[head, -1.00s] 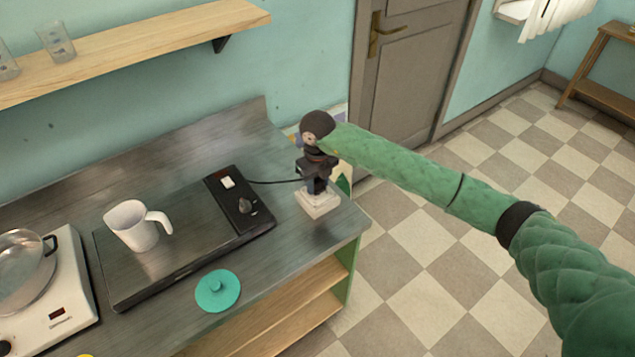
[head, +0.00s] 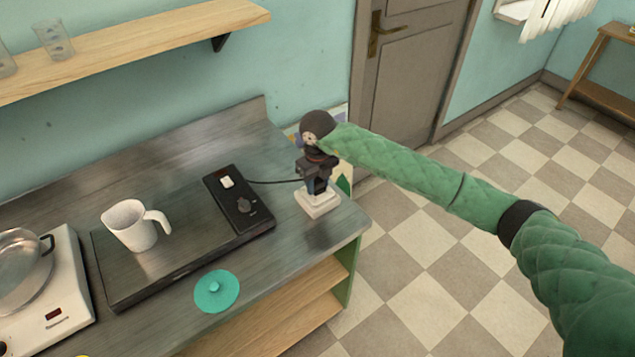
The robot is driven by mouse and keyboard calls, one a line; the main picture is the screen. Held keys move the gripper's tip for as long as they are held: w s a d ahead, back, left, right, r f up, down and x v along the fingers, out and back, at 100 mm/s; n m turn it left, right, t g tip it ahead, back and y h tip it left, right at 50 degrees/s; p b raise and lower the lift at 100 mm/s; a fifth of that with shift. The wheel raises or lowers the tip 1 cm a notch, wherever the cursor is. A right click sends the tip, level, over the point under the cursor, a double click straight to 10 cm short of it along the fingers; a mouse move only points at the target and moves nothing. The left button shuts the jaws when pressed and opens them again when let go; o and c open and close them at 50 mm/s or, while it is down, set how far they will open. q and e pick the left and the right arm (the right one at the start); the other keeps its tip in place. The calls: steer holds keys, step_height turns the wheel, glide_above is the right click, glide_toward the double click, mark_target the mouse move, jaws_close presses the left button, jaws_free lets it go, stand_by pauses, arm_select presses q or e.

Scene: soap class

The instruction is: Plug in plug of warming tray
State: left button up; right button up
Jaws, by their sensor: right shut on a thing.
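The warming tray (head: 170,262) is a flat dark plate on the counter, with a black control panel (head: 239,199) at its right end. A thin black cord (head: 275,182) runs from the panel to my right gripper (head: 318,186). My right gripper points down over a white socket block (head: 318,206) at the counter's right end. It is shut on the cord's plug, which the fingers hide. The fingertips are at the top of the block; I cannot tell whether the plug is seated in it. My left gripper is not in view.
A white jug (head: 133,226) stands on the warming tray. A teal lid (head: 217,291) lies in front of it. A wooden shelf (head: 140,42) hangs above. The counter behind the tray is clear.

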steer(key=shift+s+f+b, duration=0.1)
steer(key=shift+f+b, duration=0.45)
steer(key=shift+f, duration=0.15)
